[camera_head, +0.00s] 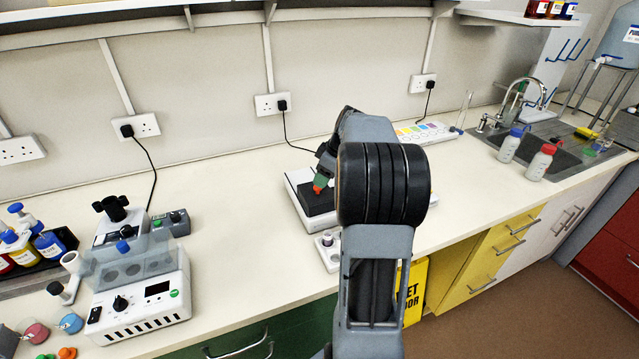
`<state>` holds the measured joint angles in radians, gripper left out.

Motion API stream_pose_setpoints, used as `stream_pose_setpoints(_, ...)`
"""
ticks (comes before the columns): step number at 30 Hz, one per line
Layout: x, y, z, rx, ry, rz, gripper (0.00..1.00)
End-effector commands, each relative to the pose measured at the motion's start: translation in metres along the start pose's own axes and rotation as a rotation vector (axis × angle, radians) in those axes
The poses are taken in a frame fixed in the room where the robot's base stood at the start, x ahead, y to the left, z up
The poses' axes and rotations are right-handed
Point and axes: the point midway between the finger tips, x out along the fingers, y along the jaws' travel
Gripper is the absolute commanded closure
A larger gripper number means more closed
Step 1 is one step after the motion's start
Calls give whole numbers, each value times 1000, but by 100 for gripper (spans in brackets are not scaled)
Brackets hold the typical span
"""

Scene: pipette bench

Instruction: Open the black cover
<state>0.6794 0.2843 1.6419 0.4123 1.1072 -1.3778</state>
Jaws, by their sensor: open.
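A white bench device (301,205) stands near the back wall, left of my arm. A black cover (317,203) lies flat on its top and looks closed. My gripper (320,184) points down over the cover's back part, with green and orange at its end. It is open. The picture is too small to tell whether its tips touch the cover. My arm hides the right side of the device and cover.
A small white block with round parts (327,249) stands in front of the device. A white device with a clear shield (137,279) and bottles stand at left.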

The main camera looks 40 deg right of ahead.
Motion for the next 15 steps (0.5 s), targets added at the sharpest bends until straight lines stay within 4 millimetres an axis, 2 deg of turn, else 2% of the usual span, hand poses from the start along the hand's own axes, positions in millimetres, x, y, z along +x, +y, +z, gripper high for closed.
stream_pose_setpoints(6,28,0,0,0,0,-2,47)
stream_pose_setpoints(15,41,0,0,0,0,0,47)
